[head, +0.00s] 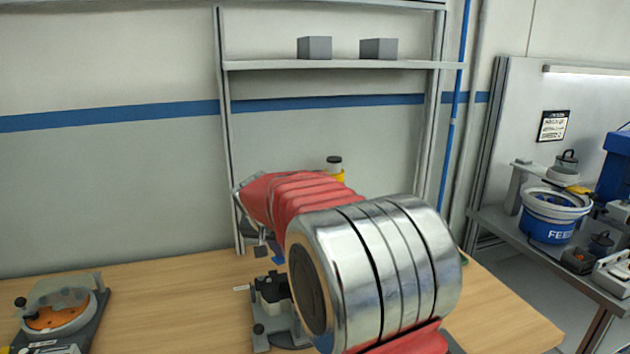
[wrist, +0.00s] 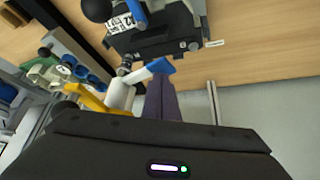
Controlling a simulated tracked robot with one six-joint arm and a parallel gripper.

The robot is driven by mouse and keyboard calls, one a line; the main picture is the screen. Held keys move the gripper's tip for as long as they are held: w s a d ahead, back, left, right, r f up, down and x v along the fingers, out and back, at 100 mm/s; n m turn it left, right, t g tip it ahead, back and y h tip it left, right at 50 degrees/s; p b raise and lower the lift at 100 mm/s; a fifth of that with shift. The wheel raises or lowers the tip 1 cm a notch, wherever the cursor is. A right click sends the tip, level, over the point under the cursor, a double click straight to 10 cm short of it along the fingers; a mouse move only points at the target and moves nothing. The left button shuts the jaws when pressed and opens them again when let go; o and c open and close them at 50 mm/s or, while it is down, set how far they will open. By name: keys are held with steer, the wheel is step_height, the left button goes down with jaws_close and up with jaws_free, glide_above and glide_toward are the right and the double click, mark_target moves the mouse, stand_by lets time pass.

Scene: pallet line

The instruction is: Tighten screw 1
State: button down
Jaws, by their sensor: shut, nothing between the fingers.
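In the wrist view, my gripper (wrist: 163,82) shows as two dark purple fingers pressed together, with nothing between them. Its fingertips are just below a black fixture block (wrist: 165,38) in the picture; I cannot tell if they touch it. The block carries a white label and small round metal ends, but I cannot make out which, if any, is screw 1. In the head view a dark fixture (head: 270,295) stands on the bench, partly hidden by my arm. My gripper cannot be made out clearly there.
A second fixture with an orange disc (head: 60,315) sits on the wooden bench (head: 180,290) at the left. A rack (head: 340,65) holds two grey boxes. A blue feeder bowl (head: 550,222) stands on a side table. Yellow (wrist: 88,100) and white-and-blue parts lie close left of the fingers.

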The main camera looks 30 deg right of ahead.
step_height(320, 180, up, 8)
steer(key=shift+f, duration=0.15)
stand_by(1.1)
stand_by(0.5)
steer(key=s+a+r+n+y, duration=0.15)
steer(key=s+a, duration=0.35)
steer(key=s, duration=0.6)
steer(key=s+a+f+n, duration=0.2)
steer(key=s, duration=0.6)
steer(key=s+a+f+n+y, duration=0.1)
steer(key=s+a+f+n, duration=0.1)
steer(key=s, duration=0.7)
steer(key=s+a+f+n+y, duration=0.1)
steer(key=s+a+f+n, duration=0.1)
steer(key=s, duration=0.6)
steer(key=shift+s+a+f+t, duration=0.15)
steer(key=shift+a+f+t, duration=0.25)
steer(key=shift+a+f, duration=0.6)
steer(key=shift+s+r, duration=0.1)
steer(key=shift+s, duration=0.05)
